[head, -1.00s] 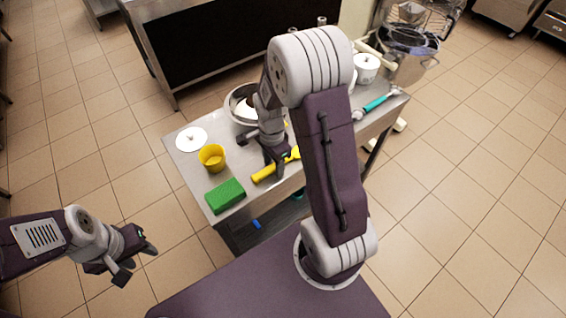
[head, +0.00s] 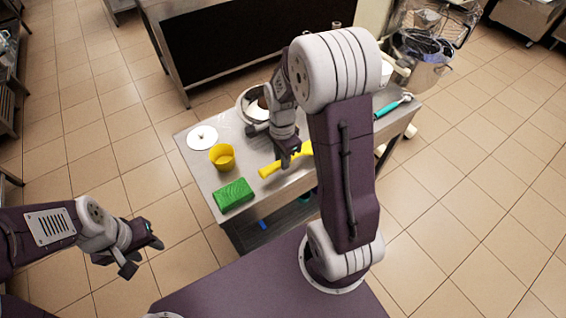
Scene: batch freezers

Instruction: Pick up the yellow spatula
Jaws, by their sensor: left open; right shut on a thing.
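The spatula looks at or just above the tabletop; the exact gap cannot be told. My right arm hides part of the table behind it. My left gripper (head: 143,250) is open and empty, over the floor to the left of the table.
A teal-handled tool (head: 391,106) lies at the far right. Floor is clear on the left.

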